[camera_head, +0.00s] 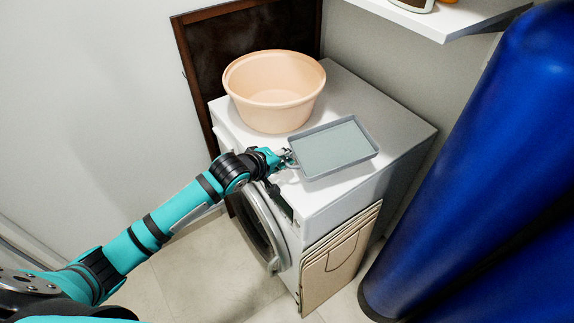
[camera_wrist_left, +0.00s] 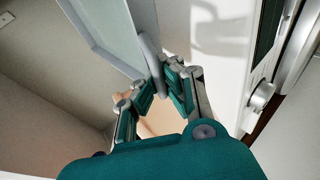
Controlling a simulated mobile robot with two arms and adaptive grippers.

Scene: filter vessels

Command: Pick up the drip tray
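The drip tray (camera_head: 337,148) is a shallow grey-blue rectangular tray with a raised rim. It is over the front part of the white washing machine's top, and I cannot tell whether it touches the top. Its side (camera_wrist_left: 112,35) and a looped grey handle (camera_wrist_left: 150,60) show in the left wrist view. My left gripper (camera_head: 286,158) is at the tray's left end. In the left wrist view my left gripper (camera_wrist_left: 160,82) has its fingertips closed together on the handle, one on each side. The tray's far end is out of that view. My right gripper is not in view.
A peach basin (camera_head: 274,92) stands behind the tray on the washing machine (camera_head: 400,125). Folded cardboard (camera_head: 340,255) leans on the machine's side. A big blue cylinder (camera_head: 475,170) stands at the right. A white shelf (camera_head: 450,18) is above. Free top lies right of the basin.

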